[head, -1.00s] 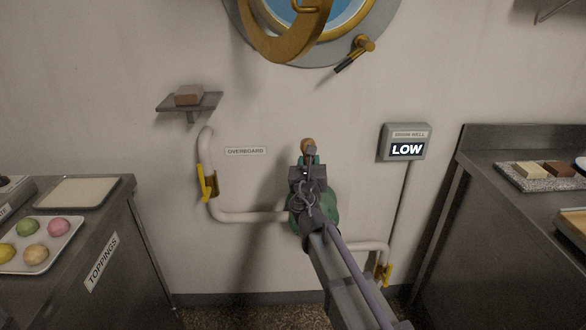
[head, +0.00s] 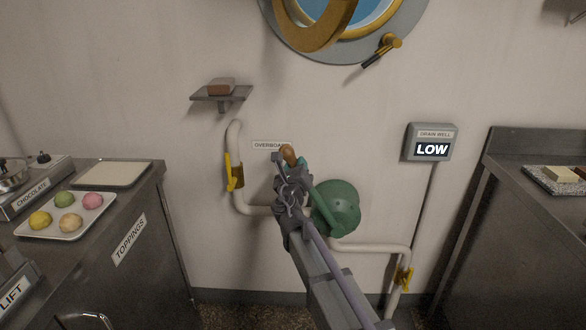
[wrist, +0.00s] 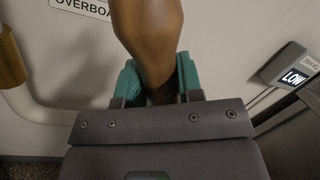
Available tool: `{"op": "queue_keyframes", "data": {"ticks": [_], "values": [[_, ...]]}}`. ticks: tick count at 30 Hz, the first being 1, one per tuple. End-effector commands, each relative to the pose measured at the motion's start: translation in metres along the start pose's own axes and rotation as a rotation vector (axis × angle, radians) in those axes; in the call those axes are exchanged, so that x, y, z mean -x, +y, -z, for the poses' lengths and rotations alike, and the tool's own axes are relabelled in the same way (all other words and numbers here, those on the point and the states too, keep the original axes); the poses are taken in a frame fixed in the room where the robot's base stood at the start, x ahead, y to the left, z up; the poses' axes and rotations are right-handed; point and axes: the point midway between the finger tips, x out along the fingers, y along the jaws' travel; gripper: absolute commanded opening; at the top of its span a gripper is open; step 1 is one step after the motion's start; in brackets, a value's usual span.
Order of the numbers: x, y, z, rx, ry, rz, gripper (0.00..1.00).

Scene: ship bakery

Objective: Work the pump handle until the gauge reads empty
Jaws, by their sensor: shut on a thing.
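The green pump (head: 338,207) is mounted on the wall pipe in the head view, partly hidden behind my arm. Its handle (head: 288,155) has a brown wooden grip that shows above my gripper (head: 282,166) and leans to the left. In the wrist view the wooden handle grip (wrist: 148,35) stands between the teal fingers of my gripper (wrist: 158,85), which are shut on it. The drain well gauge (head: 431,143) on the wall reads LOW; the gauge also shows at the right of the wrist view (wrist: 292,72).
White pipes (head: 375,247) with yellow valve levers (head: 229,172) run along the wall. A small shelf (head: 222,94) and an open porthole (head: 350,45) are above. The toppings counter (head: 125,215) stands left, another counter (head: 535,230) right. The OVERBOARD label (head: 270,145) is partly covered.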

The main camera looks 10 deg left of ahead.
Motion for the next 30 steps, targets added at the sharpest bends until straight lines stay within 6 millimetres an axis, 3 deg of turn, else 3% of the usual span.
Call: {"op": "queue_keyframes", "data": {"ticks": [5,6,13,23,30], "values": [[0.002,0.003,0.0,0.004,-0.003,-0.007,0.0],[0.002,0.003,0.0,0.004,-0.003,-0.007,0.36],[0.001,0.002,0.0,0.002,-0.002,-0.006,0.58],[0.007,0.002,0.0,0.0,-0.002,-0.005,0.59],[0.056,0.001,0.002,0.0,-0.003,-0.006,0.59]]}}
